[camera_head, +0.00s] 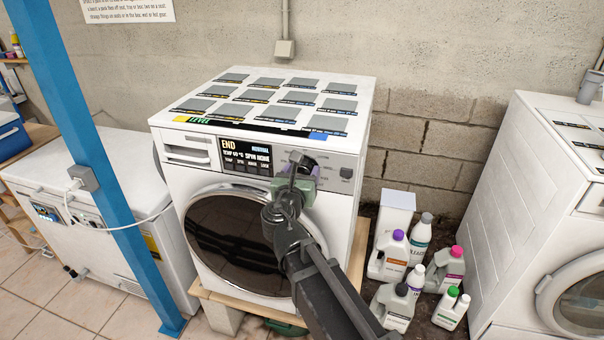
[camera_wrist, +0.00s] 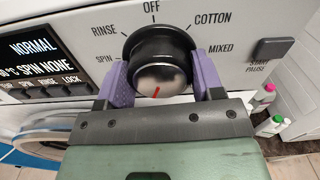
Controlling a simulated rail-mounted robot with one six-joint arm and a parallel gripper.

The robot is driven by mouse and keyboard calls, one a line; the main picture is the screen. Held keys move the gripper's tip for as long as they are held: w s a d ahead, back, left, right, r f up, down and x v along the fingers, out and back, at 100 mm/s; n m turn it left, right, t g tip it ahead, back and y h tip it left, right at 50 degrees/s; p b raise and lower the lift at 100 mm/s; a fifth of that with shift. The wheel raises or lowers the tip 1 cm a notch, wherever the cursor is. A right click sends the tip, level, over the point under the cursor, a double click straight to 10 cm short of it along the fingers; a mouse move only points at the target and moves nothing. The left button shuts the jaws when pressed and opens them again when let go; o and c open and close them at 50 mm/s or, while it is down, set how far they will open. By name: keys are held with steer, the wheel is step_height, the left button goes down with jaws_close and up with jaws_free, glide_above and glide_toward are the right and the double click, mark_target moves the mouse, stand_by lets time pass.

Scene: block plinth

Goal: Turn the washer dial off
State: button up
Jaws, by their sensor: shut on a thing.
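The washer (camera_head: 235,170) is white with a round door and a control panel. Its dial (camera_wrist: 160,62) is dark with a shiny front face bearing a short red mark, which appears low on the face and slants slightly left. Around it are the labels OFF at the top, RINSE and SPIN at the left, COTTON and MIXED at the right. My gripper (camera_wrist: 162,84) has its purple fingers shut on the dial from both sides. In the head view my gripper (camera_head: 303,166) covers the dial.
The panel display (camera_wrist: 42,60) reads NORMAL and SPIN NONE; in the head view it also reads END. The START/PAUSE button (camera_wrist: 274,47) is right of the dial. Several bottles (camera_head: 395,255) stand right of the washer. A blue post (camera_head: 85,130) stands at the left.

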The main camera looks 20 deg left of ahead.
steer(key=m, duration=1.2)
steer(key=shift+m, duration=0.3)
steer(key=m, duration=0.3)
steer(key=shift+m, duration=0.3)
steer(key=m, duration=0.3)
steer(key=shift+m, duration=0.3)
steer(key=m, duration=0.3)
steer(key=shift+m, duration=0.3)
steer(key=m, duration=0.4)
steer(key=shift+m, duration=1.8)
